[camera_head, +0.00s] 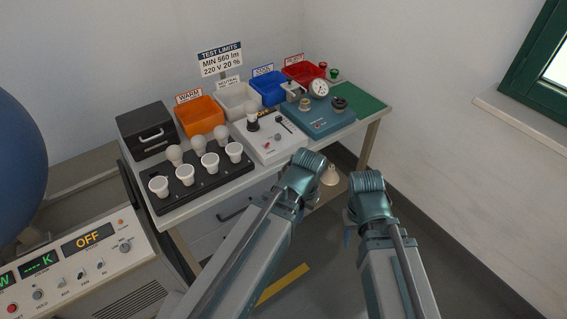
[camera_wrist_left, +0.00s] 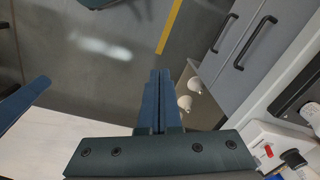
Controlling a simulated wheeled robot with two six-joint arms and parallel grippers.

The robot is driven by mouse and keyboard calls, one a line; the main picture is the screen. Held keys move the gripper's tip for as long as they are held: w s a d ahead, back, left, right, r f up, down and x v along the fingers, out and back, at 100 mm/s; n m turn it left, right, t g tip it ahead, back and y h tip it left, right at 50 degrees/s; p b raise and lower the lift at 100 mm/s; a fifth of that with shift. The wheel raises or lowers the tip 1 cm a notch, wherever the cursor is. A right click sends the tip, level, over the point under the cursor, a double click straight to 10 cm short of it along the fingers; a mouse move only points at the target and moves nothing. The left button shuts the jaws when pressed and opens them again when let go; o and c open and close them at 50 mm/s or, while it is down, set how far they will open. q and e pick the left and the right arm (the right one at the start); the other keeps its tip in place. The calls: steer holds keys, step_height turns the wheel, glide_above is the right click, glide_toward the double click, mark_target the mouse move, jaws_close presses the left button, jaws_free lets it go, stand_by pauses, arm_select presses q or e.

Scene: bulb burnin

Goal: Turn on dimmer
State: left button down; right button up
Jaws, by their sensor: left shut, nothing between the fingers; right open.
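A white control box (camera_head: 262,150) stands on the bench, with a red switch, a dark knob and a lever on its sloped top. A bulb in a dark socket (camera_head: 252,121) stands at its back left. The box also shows in the left wrist view (camera_wrist_left: 262,140) at the lower right edge, where its red switch is visible. My left gripper (camera_wrist_left: 160,77) is shut and empty, in front of the bench over the floor, apart from the box. My right gripper (camera_head: 366,192) is open, right of the left one. Its fingertips are mostly hidden by its wrist.
A black tray (camera_head: 200,190) holds several bulbs and white sockets left of the box. A blue instrument (camera_head: 330,123) stands to its right, coloured bins behind. A console (camera_head: 95,255) reading OFF stands at lower left. Drawer handles (camera_wrist_left: 222,33) and two white things (camera_wrist_left: 193,86) sit below.

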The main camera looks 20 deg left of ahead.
arm_select(q)
steer(key=w+a+f+m+t+y+b, duration=0.1)
steer(key=w+a+f+m+y+b, duration=0.1)
steer(key=w+a+f+b, duration=0.3)
steer(key=w+a+f+m+t+y+b, duration=0.1)
steer(key=a+f+m+b, duration=0.15)
steer(key=f+b, duration=0.5)
steer(key=w+r+m+t+y, duration=0.7)
steer(key=w+r+m, duration=0.4)
steer(key=m, duration=0.7)
step_height(320, 180, up, 4)
steer(key=shift+w+f+m+y, duration=0.25)
steer(key=shift+m+y, duration=0.1)
steer(key=shift+y, duration=0.15)
